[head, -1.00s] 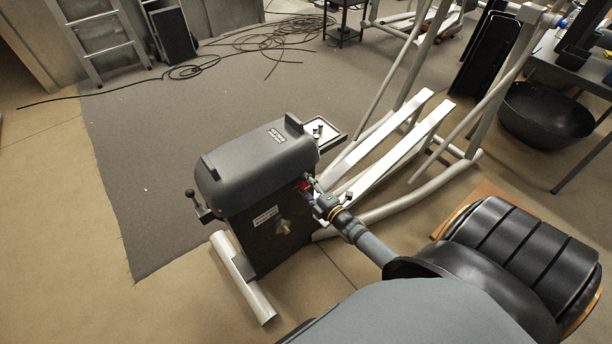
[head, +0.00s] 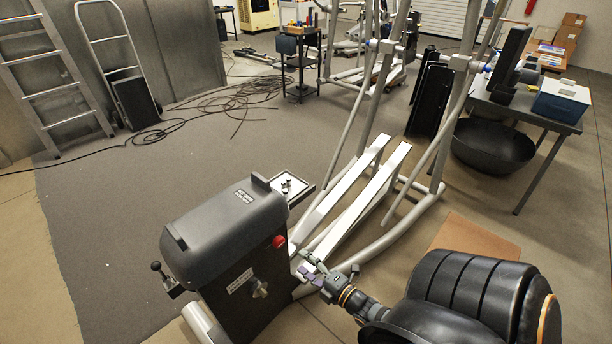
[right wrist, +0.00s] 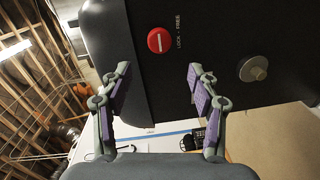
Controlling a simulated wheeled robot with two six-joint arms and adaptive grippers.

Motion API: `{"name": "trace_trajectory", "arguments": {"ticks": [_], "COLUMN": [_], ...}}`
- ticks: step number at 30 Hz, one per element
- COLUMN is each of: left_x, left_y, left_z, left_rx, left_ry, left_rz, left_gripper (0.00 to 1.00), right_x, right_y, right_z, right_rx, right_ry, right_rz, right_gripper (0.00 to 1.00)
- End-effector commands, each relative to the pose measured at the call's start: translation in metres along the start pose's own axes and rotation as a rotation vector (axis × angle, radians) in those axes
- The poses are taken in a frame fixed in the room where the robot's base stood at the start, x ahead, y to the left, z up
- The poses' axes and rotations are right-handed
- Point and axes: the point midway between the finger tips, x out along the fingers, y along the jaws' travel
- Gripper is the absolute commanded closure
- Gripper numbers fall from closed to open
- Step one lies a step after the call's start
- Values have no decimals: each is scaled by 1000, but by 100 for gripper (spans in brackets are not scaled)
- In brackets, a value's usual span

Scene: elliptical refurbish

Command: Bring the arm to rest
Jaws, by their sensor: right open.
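The elliptical's dark housing (head: 225,222) stands in the lower middle of the head view. A round red knob (head: 279,241) is on its side. In the right wrist view the red knob (right wrist: 160,40) shows a white bar, beside the lettering "LOCK" and "FREE". My right gripper (head: 308,268) is open and empty, below and to the right of the knob in the head view and apart from it. In the right wrist view its purple-padded fingers (right wrist: 158,76) are spread, with the knob beyond the gap between the tips. My left gripper is not in view.
White foot rails (head: 350,190) and grey frame tubes extend behind the housing. A small tray (head: 291,188) sits beside it. A table (head: 525,107) and a black basin (head: 493,146) are at right. Coiled cable (head: 235,102) lies on the carpet, which is mostly clear at left.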

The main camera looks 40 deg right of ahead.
Motion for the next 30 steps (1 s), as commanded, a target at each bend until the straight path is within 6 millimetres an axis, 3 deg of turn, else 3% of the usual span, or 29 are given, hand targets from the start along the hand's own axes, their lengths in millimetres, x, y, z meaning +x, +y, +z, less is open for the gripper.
{"name": "trace_trajectory", "arguments": {"ticks": [14, 17, 20, 24, 27, 30], "left_x": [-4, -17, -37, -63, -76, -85], "left_y": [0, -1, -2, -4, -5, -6], "left_z": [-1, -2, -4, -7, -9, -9], "left_rx": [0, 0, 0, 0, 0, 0], "left_ry": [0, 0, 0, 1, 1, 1], "left_rz": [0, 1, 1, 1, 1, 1], "left_gripper": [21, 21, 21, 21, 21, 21], "right_x": [-1, -11, -42, -118, -177, -225], "right_y": [-7, -43, -110, -207, -254, -279], "right_z": [4, 18, 36, 33, 14, -7], "right_rx": [24, 147, 382, 750, 948, 1070], "right_ry": [-15, -87, -248, -578, -820, -1020], "right_rz": [-27, -147, -352, -628, -764, -848], "right_gripper": [39, 39, 39, 39, 39, 39]}}
